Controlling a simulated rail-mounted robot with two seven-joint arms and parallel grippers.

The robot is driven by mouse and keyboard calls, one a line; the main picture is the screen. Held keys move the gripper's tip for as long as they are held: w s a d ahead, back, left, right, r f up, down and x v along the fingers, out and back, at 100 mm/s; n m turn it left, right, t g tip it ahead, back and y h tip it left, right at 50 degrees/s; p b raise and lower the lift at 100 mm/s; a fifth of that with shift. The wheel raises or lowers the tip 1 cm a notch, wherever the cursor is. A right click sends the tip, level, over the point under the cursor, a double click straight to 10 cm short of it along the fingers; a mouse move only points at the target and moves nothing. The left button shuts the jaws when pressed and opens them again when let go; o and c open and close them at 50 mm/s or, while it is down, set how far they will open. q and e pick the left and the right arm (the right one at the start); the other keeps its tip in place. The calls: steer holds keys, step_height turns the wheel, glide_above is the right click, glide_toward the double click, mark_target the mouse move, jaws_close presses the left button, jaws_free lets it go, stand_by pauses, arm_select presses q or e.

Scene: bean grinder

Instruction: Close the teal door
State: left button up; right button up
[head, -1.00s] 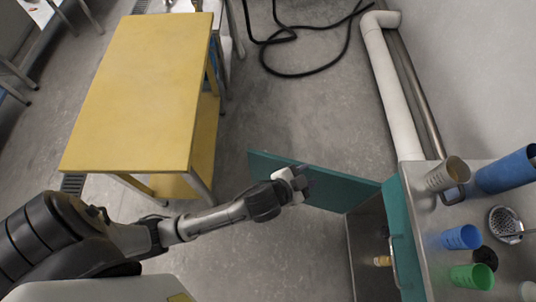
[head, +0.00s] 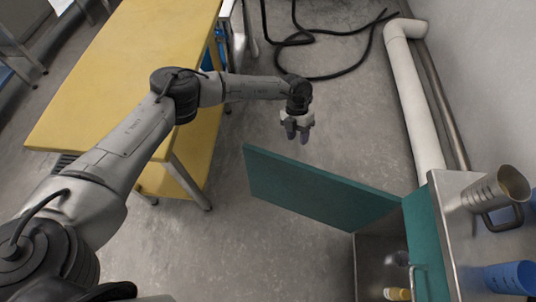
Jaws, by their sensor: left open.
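The teal door (head: 315,190) stands wide open in the head view, swung out from the steel cabinet at the lower right. Its hinged edge is at the right, by the cabinet's teal front (head: 421,240), and its free edge points left. My left gripper (head: 298,135) is open and empty. In the picture it is just above the door's top edge, on the far side of the door, and appears apart from it. My right gripper is not in view.
A yellow table (head: 110,75) stands at the left, behind my left arm. A metal cup (head: 497,190) and a blue cup (head: 511,278) are on the steel counter at the right. A white pipe (head: 412,100) and a black hose (head: 335,72) are beyond. Bare floor surrounds the door.

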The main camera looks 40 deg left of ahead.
arm_select(q)
steer(key=s+a+n+g+y, duration=0.1)
steer(key=a+g+y, duration=0.15)
steer(key=a, duration=0.65)
steer(key=a+b+x, duration=0.1)
steer(key=b+x, duration=0.5)
steer(key=x, duration=0.7)
steer(key=shift+a+f+y, duration=0.15)
steer(key=shift+f+y, duration=0.3)
steer(key=shift+w+t, duration=0.1)
steer(key=shift+t, duration=0.25)
jaws_close()
